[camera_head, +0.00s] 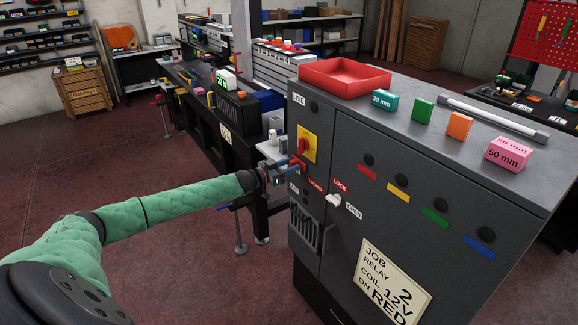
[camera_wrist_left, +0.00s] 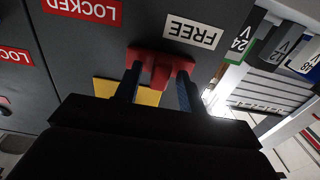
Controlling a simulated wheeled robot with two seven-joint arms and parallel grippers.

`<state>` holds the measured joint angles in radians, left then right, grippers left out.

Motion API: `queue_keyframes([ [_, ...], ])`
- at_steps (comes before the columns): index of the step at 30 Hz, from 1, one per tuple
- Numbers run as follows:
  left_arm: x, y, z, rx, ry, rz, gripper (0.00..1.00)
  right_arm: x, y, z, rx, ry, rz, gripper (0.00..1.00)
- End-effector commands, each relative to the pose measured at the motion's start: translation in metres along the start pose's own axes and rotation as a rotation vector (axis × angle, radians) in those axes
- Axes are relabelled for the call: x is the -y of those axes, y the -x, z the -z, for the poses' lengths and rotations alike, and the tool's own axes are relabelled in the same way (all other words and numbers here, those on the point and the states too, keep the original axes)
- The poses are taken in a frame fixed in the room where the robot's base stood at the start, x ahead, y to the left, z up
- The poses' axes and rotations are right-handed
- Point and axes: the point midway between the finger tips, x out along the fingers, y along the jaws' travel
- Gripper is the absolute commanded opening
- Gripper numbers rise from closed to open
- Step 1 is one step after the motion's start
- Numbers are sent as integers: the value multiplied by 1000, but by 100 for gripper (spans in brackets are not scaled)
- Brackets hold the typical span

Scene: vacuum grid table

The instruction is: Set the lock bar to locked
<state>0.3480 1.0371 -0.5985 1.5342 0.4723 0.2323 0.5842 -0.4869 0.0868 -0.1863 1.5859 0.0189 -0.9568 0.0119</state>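The lock bar (camera_head: 299,163) is a small red piece on the grey cabinet's front, below a yellow plate with a red knob. In the left wrist view, upside down, the lock bar (camera_wrist_left: 160,70) lies close to the FREE label (camera_wrist_left: 193,31); the LOCKED label (camera_wrist_left: 82,8) is farther off. My left gripper (camera_head: 290,169) is at the bar. In the wrist view its fingers (camera_wrist_left: 157,84) are on either side of the bar's middle block, seemingly with small gaps. The fingertips partly overlap the red bar; contact is unclear. My right gripper is not in view.
The yellow plate with red knob (camera_head: 304,146) is just above the gripper. A white latch (camera_head: 333,200) between LOCK and OPEN labels is to its lower right. A red tray (camera_head: 344,78) and several coloured blocks lie on the cabinet top. A workbench (camera_head: 226,134) stands behind.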

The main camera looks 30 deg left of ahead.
Motion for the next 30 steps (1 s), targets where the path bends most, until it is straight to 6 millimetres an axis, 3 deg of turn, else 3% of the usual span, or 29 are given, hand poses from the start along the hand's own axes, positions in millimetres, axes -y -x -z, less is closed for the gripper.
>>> queue_keyframes([
  [5,0,0,0,0,0,0,38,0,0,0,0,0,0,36],
  [11,0,0,0,0,0,0,0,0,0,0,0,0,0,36],
  [19,-6,0,-1,1,3,-1,0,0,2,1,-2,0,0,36],
  [30,-51,0,-1,1,3,-1,0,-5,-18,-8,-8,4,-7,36],
])
